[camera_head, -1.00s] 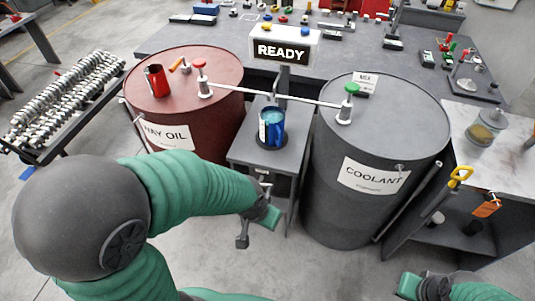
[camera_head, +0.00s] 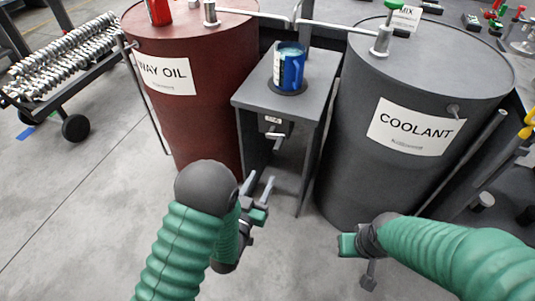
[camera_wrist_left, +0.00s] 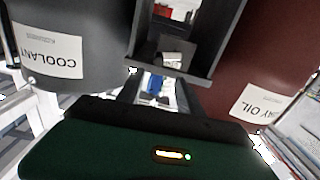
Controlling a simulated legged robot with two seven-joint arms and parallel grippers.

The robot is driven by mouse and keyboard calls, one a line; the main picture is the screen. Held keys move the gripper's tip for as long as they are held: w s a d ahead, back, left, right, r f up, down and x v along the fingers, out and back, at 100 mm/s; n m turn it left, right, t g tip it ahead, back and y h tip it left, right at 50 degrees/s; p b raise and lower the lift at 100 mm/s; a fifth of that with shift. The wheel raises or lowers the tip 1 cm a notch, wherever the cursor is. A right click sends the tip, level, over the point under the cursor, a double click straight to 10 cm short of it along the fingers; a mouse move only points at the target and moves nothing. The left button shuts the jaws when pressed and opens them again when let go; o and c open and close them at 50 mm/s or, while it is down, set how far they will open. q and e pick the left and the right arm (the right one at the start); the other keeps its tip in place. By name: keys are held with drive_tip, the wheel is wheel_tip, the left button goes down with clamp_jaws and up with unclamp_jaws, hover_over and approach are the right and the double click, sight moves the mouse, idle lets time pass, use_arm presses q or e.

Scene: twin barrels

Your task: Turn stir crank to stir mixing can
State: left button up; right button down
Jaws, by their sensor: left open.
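The blue mixing can (camera_head: 291,68) stands upright on a round dark pad on top of the grey stand (camera_head: 252,97). The stir crank (camera_head: 277,135) sticks out of the stand's front, below a small pale label. My left gripper (camera_head: 260,188) is open and empty, with its fingers pointing up toward the stand, below and apart from the crank. In the left wrist view the stand (camera_wrist_left: 194,72) appears upside down, with a small pale label; the crank is hard to make out. My right gripper (camera_head: 357,258) is low in front of the coolant barrel; its jaws are unclear.
The red way oil barrel (camera_head: 205,115) stands left of the stand and the grey coolant barrel (camera_head: 350,150) right of it. Thin pipes run from both barrels above the can. A wheeled rack (camera_head: 85,85) is at the left. The floor in front is clear.

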sight(278, 148)
use_arm(q)
drive_tip(key=b+x, duration=0.2)
drive_tip(key=x, duration=0.5)
drive_tip(key=b+x, duration=0.1)
drive_tip(key=x, duration=0.6)
drive_tip(key=shift+d+f+b, duration=0.1)
drive_tip(key=shift+f+b, duration=0.1)
drive_tip(key=shift+b, duration=0.2)
drive_tip(key=shift+w+d+r, duration=0.1)
drive_tip(key=shift+w, duration=0.2)
clamp_jaws()
